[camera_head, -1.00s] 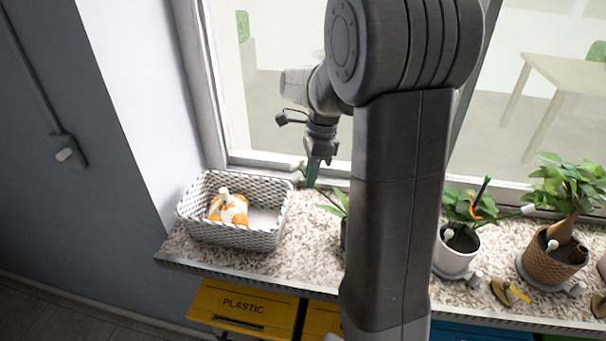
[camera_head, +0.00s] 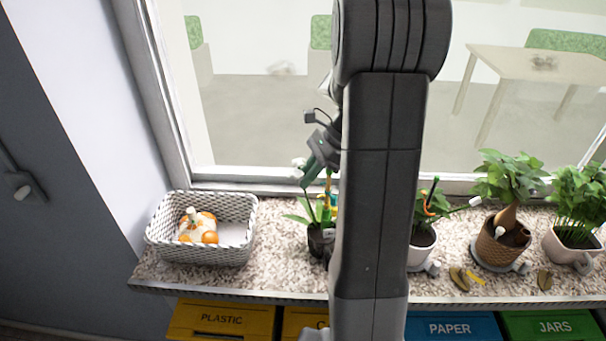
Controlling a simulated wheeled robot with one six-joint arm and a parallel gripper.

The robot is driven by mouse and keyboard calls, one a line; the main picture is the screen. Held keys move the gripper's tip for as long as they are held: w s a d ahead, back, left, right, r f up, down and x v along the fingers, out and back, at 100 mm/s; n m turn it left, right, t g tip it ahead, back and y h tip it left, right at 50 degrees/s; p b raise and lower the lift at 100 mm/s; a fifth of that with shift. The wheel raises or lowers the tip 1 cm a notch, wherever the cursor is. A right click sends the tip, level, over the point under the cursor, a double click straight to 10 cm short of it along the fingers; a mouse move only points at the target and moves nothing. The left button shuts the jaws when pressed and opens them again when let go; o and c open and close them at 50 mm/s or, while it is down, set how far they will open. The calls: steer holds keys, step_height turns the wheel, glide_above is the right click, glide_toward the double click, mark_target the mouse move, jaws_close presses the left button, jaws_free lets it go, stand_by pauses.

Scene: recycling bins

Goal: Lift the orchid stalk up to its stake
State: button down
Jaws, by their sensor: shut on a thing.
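The orchid (camera_head: 300,217) stands in a dark pot (camera_head: 316,242) on the sill, partly hidden behind my arm. My gripper (camera_head: 307,182) is above the pot, tilted, and shut on the thin green orchid stalk (camera_head: 308,198). A small white bloom (camera_head: 298,162) shows beside the jaws. A thin upright yellow-and-green piece (camera_head: 328,190), which looks like the stake, stands just right of the jaws, partly behind my arm. I cannot tell whether the stalk touches it.
A white woven basket (camera_head: 202,256) with orange-and-white items stands at the left. Potted plants (camera_head: 422,238), (camera_head: 505,243), (camera_head: 573,245) stand to the right. Dry leaves (camera_head: 459,279) lie near the front edge. The window is close behind. Bins (camera_head: 222,318) are below the sill.

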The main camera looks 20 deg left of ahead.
steer(key=c, duration=1.4)
jaws_free()
steer(key=shift+c, duration=0.2)
steer(key=v, duration=1.3)
steer(key=shift+d+r+b, duration=0.15)
steer(key=shift+r+b, duration=0.2)
steer(key=shift+b, duration=0.05)
steer(key=shift+w, duration=0.1)
steer(key=x, duration=1.3)
steer(key=shift+f+p, duration=0.35)
steer(key=shift+p, duration=0.05)
steer(key=shift+s+a, duration=0.2)
steer(key=shift+a, duration=0.1)
